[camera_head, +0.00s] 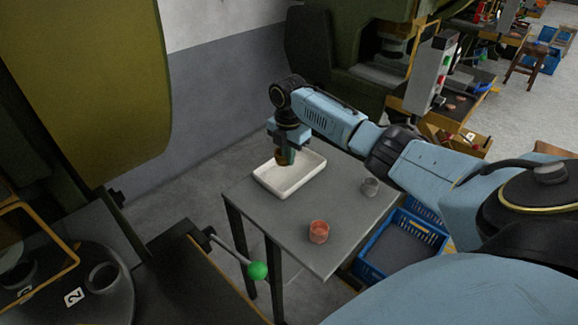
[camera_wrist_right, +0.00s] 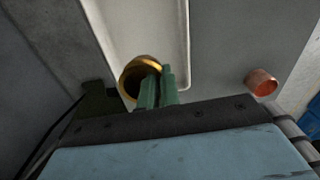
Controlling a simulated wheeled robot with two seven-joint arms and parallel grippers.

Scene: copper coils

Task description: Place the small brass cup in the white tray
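The small brass cup (camera_wrist_right: 141,63) is in my right gripper (camera_wrist_right: 158,86), whose two green fingers are close together at the cup's wall. The cup's dark opening faces the wrist camera. In the head view the brass cup (camera_head: 281,157) shows small and brownish at the fingertips of my right gripper (camera_head: 288,153), partly hidden by them. They are over the back left part of the white tray (camera_head: 278,191), which lies on the grey table. I cannot tell whether the cup touches the tray. The tray also shows in the right wrist view (camera_wrist_right: 185,50). My left gripper is out of view.
The grey table (camera_head: 270,212) is otherwise bare. A blue crate (camera_head: 400,245) is beside it. A lever with a green knob (camera_head: 257,271) is in front.

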